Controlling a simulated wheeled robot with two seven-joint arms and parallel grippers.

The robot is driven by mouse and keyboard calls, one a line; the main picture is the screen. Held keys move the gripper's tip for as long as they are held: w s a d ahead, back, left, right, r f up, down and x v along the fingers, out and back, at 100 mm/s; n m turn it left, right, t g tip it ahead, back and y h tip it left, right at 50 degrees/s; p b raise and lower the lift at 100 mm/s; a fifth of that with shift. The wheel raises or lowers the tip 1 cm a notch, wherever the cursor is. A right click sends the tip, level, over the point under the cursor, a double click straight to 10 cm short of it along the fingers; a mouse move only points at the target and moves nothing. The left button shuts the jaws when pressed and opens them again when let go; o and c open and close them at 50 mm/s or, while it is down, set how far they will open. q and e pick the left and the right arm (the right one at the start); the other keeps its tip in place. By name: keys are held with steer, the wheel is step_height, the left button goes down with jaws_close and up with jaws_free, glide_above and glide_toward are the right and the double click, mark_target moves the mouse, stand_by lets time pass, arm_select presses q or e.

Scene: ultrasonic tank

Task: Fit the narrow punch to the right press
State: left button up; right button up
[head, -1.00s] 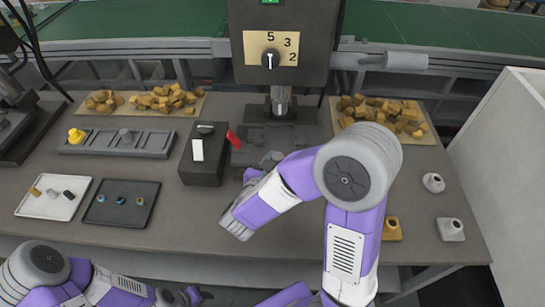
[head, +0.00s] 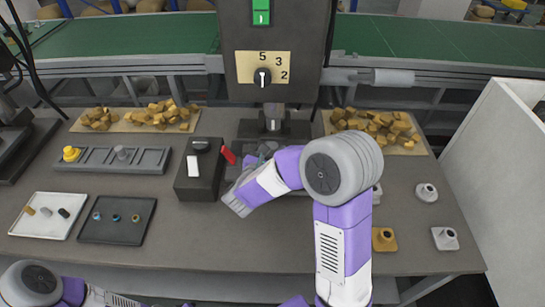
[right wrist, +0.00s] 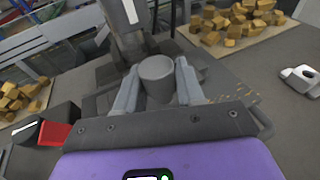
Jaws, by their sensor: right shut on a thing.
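The right press (head: 263,50) stands at the back middle, with a dial marked 5, 3, 2 and a metal ram (head: 274,115) pointing down. In the head view the right gripper (head: 263,155) is at the front of the press base, partly hidden by my arm. A punch rack (head: 144,167) at the left holds a yellow punch (head: 71,153) and a grey punch (head: 121,152).
A black box (head: 200,183) with a red lever (head: 228,154) stands close left of my right gripper. A white tray (head: 50,195) and dark tray (head: 142,237) hold small parts. Wood blocks (head: 375,125) lie right of the press. White fittings (head: 427,192) are at the right.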

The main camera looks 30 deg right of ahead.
steer(key=shift+w+d+r, duration=0.1)
steer(key=shift+w+d, duration=0.45)
steer(key=shift+w, duration=0.35)
steer(key=shift+w+d+f, duration=0.1)
steer(key=shift+w+d, duration=0.45)
steer(key=shift+w, duration=0.3)
steer(key=shift+w+d+r, duration=0.1)
steer(key=shift+w+d, duration=0.45)
steer(key=shift+w, duration=0.35)
steer(key=shift+s+a+r, duration=0.1)
steer(key=shift+r, duration=0.5)
jaws_close()
steer(key=o, duration=1.8)
jaws_free()
steer(key=shift+a, duration=0.1)
steer(key=p+v, duration=0.1)
steer(key=v, duration=0.8)
